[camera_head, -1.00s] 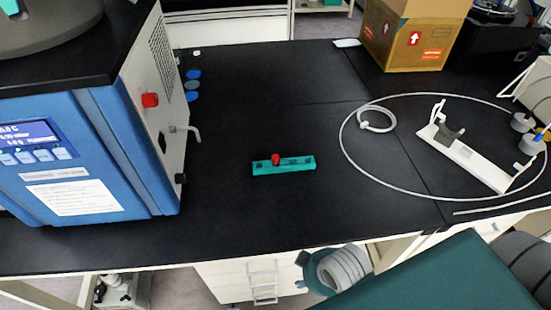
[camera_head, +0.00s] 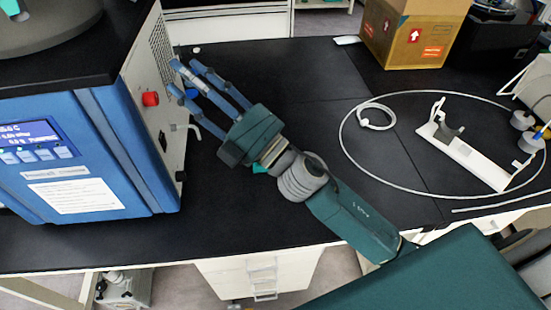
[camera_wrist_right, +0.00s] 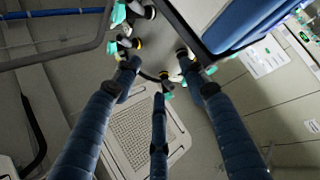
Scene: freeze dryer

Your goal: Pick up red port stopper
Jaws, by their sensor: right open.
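A red knob-like piece (camera_head: 150,99) sits on the side panel of the blue freeze dryer (camera_head: 95,160). The red piece that stood in the teal rack is hidden behind my right arm; only a scrap of the teal rack (camera_head: 260,169) shows below the hand. My right gripper (camera_head: 182,73) is above the bench beside the dryer's side panel, its three blue fingers pointing up and left. In the wrist view the fingers (camera_wrist_right: 160,75) are spread, with nothing held between them. My left gripper is not in view.
A white stand (camera_head: 465,150) and a looped white tube (camera_head: 345,150) lie on the right of the black bench. A cardboard box (camera_head: 405,35) stands at the back. A bent metal outlet (camera_head: 190,128) juts from the dryer. The bench's middle back is clear.

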